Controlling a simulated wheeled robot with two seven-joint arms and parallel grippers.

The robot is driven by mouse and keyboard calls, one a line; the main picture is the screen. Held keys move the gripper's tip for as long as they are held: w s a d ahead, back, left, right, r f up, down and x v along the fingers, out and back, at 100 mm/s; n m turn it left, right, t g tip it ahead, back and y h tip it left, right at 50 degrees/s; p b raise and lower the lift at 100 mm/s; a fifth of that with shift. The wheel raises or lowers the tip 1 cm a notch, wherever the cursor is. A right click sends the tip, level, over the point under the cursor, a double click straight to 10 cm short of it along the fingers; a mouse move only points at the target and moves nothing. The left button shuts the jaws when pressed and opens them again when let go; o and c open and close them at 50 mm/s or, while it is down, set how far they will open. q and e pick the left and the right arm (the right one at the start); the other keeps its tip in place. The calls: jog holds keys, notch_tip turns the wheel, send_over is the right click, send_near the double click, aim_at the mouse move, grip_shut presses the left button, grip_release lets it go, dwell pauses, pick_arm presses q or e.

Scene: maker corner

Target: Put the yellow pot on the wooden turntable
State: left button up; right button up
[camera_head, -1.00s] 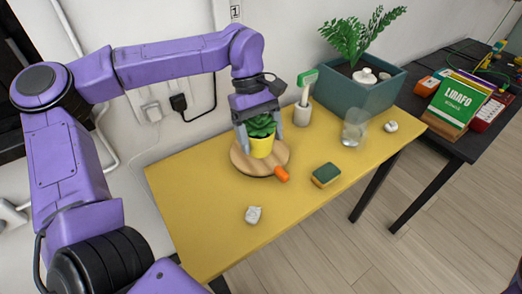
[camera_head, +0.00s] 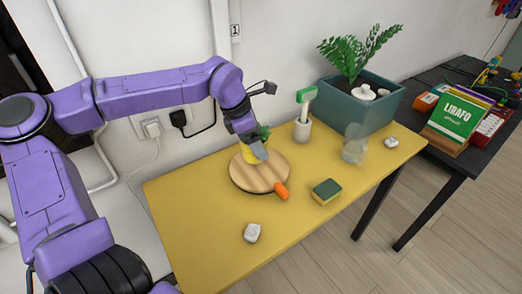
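The wooden turntable (camera_head: 262,179) is a round board lying on the yellow table, with an orange tab (camera_head: 281,190) at its front right edge. The yellow pot (camera_head: 247,157) shows at the back of the turntable, mostly hidden behind my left gripper (camera_head: 258,153). A little of its green plant (camera_head: 263,132) shows to the right of the gripper. The gripper is tilted over the pot, and one grey finger is in front of it. I cannot tell whether the fingers grip the pot, or whether its base touches the board. My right gripper is out of view.
A green-and-yellow sponge (camera_head: 326,192) and a small whitish lump (camera_head: 252,233) lie on the table (camera_head: 200,215). A brush in a white holder (camera_head: 302,130), a clear glass (camera_head: 355,145) and a teal planter (camera_head: 362,108) stand behind. The table's front left is mostly clear.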

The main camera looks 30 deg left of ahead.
pick_arm(q)
jog(key=w+f, duration=0.1)
jog(key=f, duration=0.1)
jog(key=w+a+f, duration=0.1)
jog(key=w, duration=0.1)
jog(key=shift+f, duration=0.4)
jog(key=shift+w+f, duration=0.15)
jog(key=shift+f, duration=0.75)
jog(key=shift+w+f, duration=0.1)
jog(key=shift+f, duration=0.8)
jog(key=shift+f, duration=0.15)
jog(key=o, duration=1.2)
jog(key=shift+c, duration=0.2)
jog(key=v, duration=1.2)
jog(key=shift+r, duration=0.25)
jog(key=shift+d, duration=0.15)
